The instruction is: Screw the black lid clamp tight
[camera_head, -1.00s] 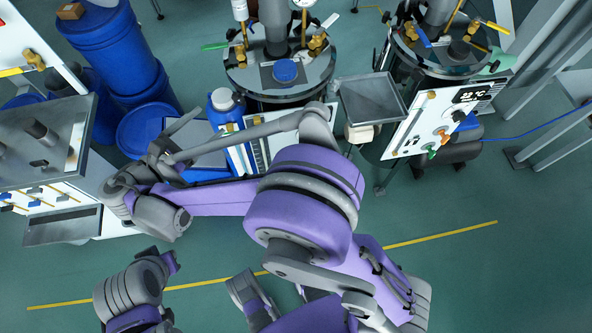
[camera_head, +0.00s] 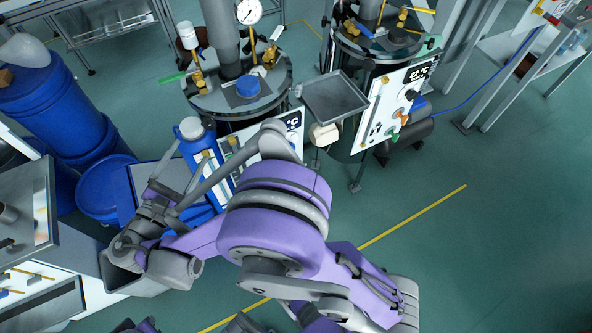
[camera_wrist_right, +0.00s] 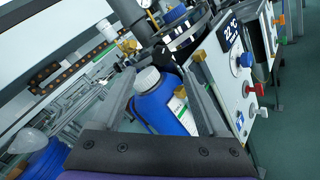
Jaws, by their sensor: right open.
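The left vessel's lid (camera_head: 215,100) is a round dark-rimmed plate with a blue cap on top. The right vessel's lid (camera_head: 400,40) has dark fittings on its rim. I cannot tell which dark fitting is the black lid clamp. My right gripper (camera_head: 188,163) is open, in front of the left vessel and below its lid in the picture. In the right wrist view its two fingers (camera_wrist_right: 160,75) stand apart. A blue bottle (camera_wrist_right: 160,108) with a white cap shows between them, farther off; I see no contact. My left gripper is not in view.
A grey tray (camera_head: 335,97) stands between the vessels. White control panels (camera_head: 385,115) front them. Blue drums (camera_head: 50,105) stand at the left, and a metal-topped bench (camera_head: 35,215) at lower left. The green floor (camera_head: 480,260) at right is clear.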

